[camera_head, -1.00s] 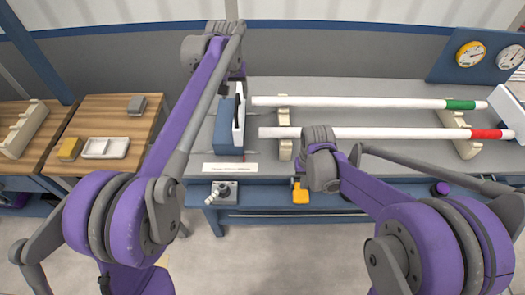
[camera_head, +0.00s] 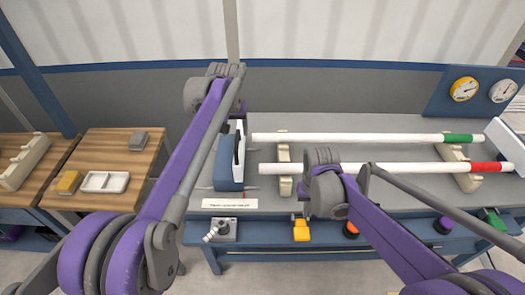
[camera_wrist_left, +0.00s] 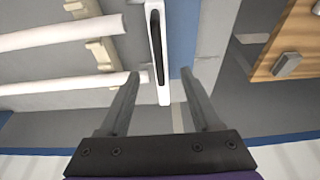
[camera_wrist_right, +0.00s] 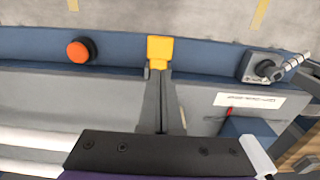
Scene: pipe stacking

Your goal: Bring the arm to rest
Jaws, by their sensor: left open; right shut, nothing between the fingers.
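My left gripper (camera_wrist_left: 161,78) is open and empty in the left wrist view. Its two dark fingers are well apart, near a white slotted plate (camera_wrist_left: 159,50). In the head view its wrist is above and behind a blue block with a white plate (camera_head: 230,160), and the fingers are hidden. My right gripper (camera_wrist_right: 159,72) is shut and empty in the right wrist view. Its fingertips overlap the view of a yellow part (camera_wrist_right: 160,49) at the bench edge; I cannot tell whether they touch. In the head view its wrist is in front of the red-ended pipe.
A green-ended white pipe (camera_head: 350,138) and a red-ended white pipe (camera_head: 400,167) lie on cream supports (camera_head: 284,180) on the grey bench. A wooden table (camera_head: 118,140) stands left.

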